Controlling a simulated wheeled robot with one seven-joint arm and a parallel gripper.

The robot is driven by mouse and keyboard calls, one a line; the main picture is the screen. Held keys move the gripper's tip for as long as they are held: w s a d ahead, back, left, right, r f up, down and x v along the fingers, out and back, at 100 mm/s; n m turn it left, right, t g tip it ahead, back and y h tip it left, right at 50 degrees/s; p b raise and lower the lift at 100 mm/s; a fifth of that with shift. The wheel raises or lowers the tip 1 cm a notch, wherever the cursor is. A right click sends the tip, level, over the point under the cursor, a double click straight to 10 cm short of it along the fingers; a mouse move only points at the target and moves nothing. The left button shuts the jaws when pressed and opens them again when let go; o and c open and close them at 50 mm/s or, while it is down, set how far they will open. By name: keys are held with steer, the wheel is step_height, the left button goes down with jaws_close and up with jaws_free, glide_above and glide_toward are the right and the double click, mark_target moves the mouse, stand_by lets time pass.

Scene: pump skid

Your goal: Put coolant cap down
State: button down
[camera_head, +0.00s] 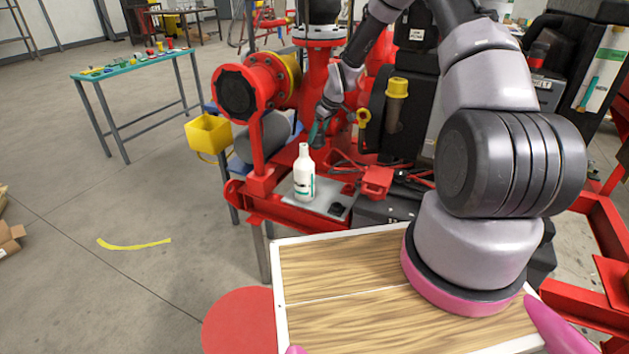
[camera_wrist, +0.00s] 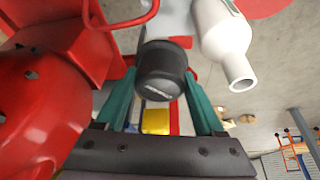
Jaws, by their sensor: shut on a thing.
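My gripper (camera_head: 318,132) has teal fingers and hangs just behind and above the white coolant bottle. In the wrist view my gripper (camera_wrist: 162,82) is shut on the black coolant cap (camera_wrist: 163,72), whose rounded side and end face show between the fingers. The cap is not clearly visible in the head view. The white bottle (camera_head: 304,178) stands upright on a grey plate (camera_head: 290,203), its neck bare and uncapped. It also shows in the wrist view (camera_wrist: 222,38), right of the cap and apart from it, with its open mouth showing.
A small black item (camera_head: 337,209) lies on the plate's front right. A red padlock-like block (camera_head: 376,182) and red-handled tools lie to the right. The large red pump flange (camera_head: 238,93) stands close left of my gripper. A yellow bin (camera_head: 208,134) hangs farther left.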

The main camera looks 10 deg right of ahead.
step_height(320, 180, down, 15)
steer(key=shift+f, duration=0.2)
jaws_free()
steer(key=s+d+r+m+h, duration=0.15)
steer(key=s+r, duration=0.35)
steer(key=r, duration=0.9)
steer(key=s+d+r+m+t, duration=0.1)
steer(key=s+d+r+m, duration=0.2)
steer(key=r, duration=1.1)
steer(key=s+d+r+m+h, duration=0.15)
steer(key=s+r, duration=0.45)
steer(key=r, duration=0.8)
steer(key=s+r+m+t, duration=0.1)
steer(key=s+r, duration=0.3)
steer(key=s, duration=0.4)
steer(key=s+r+m+y, duration=0.1)
steer(key=s+r+m, duration=0.2)
steer(key=s, duration=0.6)
steer(key=s+r+m+t, duration=0.1)
steer(key=s+r+m, duration=0.1)
steer(key=s+r, duration=0.5)
steer(key=shift+s+r+m+t+y, duration=0.3)
steer(key=shift+s+m+y, duration=0.1)
steer(key=shift+s, duration=0.75)
